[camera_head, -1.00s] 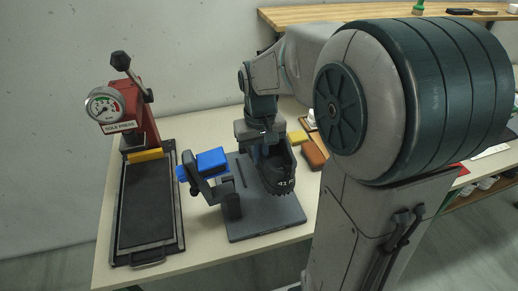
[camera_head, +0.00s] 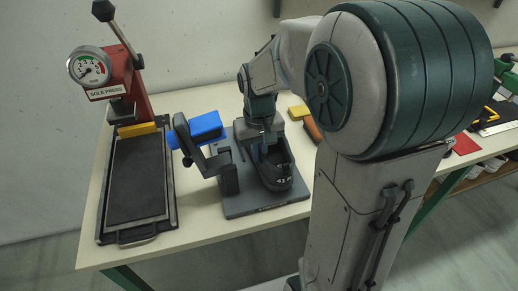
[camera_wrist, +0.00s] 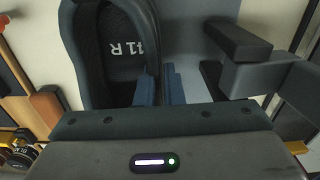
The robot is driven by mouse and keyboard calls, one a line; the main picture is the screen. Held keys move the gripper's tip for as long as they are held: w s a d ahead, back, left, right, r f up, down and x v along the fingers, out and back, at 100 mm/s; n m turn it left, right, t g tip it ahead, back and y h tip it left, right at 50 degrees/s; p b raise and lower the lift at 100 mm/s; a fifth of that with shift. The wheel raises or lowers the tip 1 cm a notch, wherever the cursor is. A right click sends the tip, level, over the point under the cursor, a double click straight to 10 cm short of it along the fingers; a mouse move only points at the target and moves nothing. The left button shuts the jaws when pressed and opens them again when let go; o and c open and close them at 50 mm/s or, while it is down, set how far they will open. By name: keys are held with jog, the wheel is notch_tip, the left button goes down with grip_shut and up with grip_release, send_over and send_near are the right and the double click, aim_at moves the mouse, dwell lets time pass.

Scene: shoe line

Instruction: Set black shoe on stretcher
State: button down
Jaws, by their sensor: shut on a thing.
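The black shoe (camera_head: 282,185), marked 41 R, is over the right part of the stretcher's grey base plate (camera_head: 240,208). It looks level and low, but I cannot tell whether its sole touches the plate. The stretcher has a dark upright arm (camera_head: 186,140) and a blue block (camera_head: 206,126) left of the shoe. My gripper (camera_head: 262,143) is above the shoe's rear, shut on its side wall. In the wrist view the blue fingers (camera_wrist: 160,85) pinch the edge of the shoe (camera_wrist: 92,60), with the stretcher arm (camera_wrist: 240,42) at the right.
A red sole press (camera_head: 125,85) with a gauge and black bed stands on the left of the table (camera_head: 190,232). My arm hides much of the right side.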

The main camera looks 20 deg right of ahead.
jog(key=shift+f+b, duration=0.4)
jog(key=shift+f, duration=0.3)
dwell(0.3)
jog(key=c, duration=1.5)
grip_release()
notch_tip(320, 180, up, 14)
jog(key=s+f+t, duration=0.1)
jog(key=s+f, duration=0.2)
jog(key=s, duration=0.1)
jog(key=s+f+t, duration=0.1)
jog(key=s+f, duration=0.1)
jog(key=s, duration=0.3)
jog(key=s+f, duration=0.3)
jog(key=s, duration=0.1)
jog(key=shift+s+f+m+t+p, duration=0.15)
jog(key=shift+f+m+t+p, duration=0.15)
jog(key=shift+m+t+p, duration=0.1)
